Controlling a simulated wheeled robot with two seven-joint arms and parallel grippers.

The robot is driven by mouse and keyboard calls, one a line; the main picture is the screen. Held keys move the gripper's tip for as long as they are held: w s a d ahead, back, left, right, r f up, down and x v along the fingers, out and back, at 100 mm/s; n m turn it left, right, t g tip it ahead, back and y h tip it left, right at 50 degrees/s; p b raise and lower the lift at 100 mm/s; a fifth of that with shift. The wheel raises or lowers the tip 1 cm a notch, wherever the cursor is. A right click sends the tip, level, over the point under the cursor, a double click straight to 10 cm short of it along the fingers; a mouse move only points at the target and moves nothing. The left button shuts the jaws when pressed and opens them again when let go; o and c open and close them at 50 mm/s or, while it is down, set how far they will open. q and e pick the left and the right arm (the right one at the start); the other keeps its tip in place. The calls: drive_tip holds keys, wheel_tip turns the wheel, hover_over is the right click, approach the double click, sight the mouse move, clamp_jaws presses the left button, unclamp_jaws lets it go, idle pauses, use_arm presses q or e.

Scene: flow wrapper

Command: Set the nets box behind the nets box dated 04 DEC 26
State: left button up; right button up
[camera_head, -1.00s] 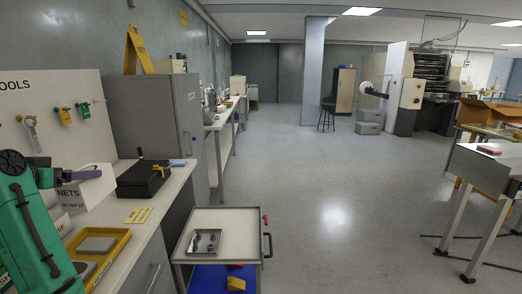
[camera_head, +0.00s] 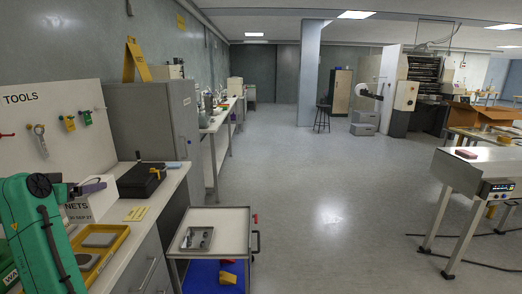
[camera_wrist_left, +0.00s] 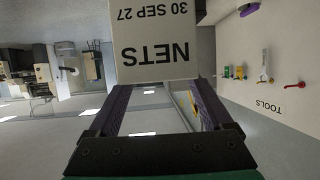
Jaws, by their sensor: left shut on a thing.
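No box dated 04 DEC 26 can be read in these views. My right gripper is not in view.
A black case (camera_head: 140,180) and a yellow label (camera_head: 136,214) lie on the counter (camera_head: 165,190) beyond the box. A yellow tray (camera_head: 118,236) lies nearer. The tool board (camera_head: 50,120) stands behind. A trolley (camera_head: 232,222) stands right of the counter; open floor lies beyond.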

use_arm(q)
drive_tip(key=s+d+f+n+y, duration=0.15)
drive_tip(key=d+f, duration=0.25)
drive_tip(key=f, duration=0.7)
drive_tip(key=s+d+f+n+y, duration=0.15)
drive_tip(key=d+f, duration=0.25)
drive_tip(key=f, duration=0.6)
drive_tip(key=s+d+f+m+h, duration=0.2)
drive_tip(key=s+d+f, duration=0.2)
drive_tip(key=s+d, duration=0.4)
drive_tip(key=s+d+f+m+h, duration=0.2)
drive_tip(key=s+d+f, duration=0.3)
drive_tip(key=s+d, duration=0.4)
drive_tip(key=shift+d, duration=1)
drive_tip(key=shift+f, duration=0.1)
